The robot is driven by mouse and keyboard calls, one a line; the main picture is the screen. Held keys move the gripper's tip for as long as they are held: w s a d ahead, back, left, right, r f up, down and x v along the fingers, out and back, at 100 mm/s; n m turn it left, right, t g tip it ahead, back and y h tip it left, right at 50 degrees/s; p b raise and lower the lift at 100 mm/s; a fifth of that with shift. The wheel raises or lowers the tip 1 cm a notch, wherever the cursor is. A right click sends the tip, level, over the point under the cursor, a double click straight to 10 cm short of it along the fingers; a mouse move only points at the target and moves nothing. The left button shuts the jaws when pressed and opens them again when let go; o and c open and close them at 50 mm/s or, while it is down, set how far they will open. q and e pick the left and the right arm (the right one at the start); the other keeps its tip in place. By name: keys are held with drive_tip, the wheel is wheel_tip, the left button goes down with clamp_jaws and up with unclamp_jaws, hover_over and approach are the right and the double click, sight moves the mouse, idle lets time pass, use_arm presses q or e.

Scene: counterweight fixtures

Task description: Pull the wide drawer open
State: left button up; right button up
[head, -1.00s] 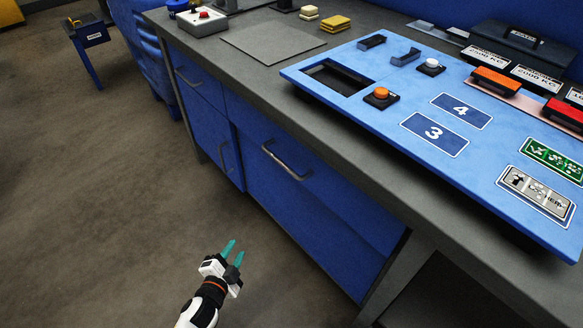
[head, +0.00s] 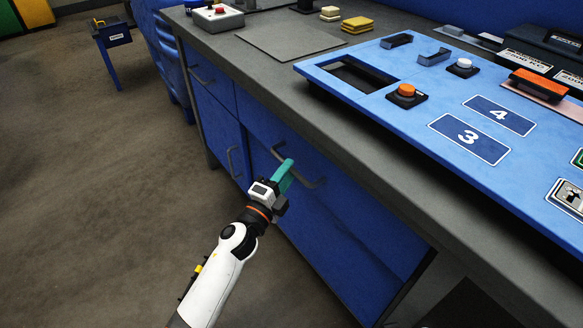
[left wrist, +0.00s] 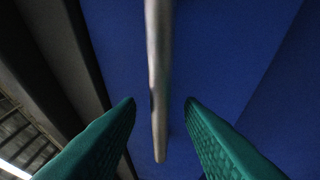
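The wide drawer (head: 350,210) is a blue front under the grey counter edge, and it looks shut. Its grey bar handle (head: 314,184) is partly hidden behind my left gripper (head: 284,172). My left gripper, with teal fingers, is at the left part of the handle. In the left wrist view the two fingers (left wrist: 160,103) stand apart, and the handle (left wrist: 158,70) runs between their tips against the blue front. I see no finger touching the bar. My right gripper is not in view.
A blue panel (head: 420,110) with buttons and numbered plates lies on the counter (head: 255,65). A narrower blue door (head: 215,135) with its own handle is left of the drawer. The floor (head: 110,200) in front is clear.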

use_arm(q)
drive_tip(key=shift+x, duration=1.25)
clamp_jaws()
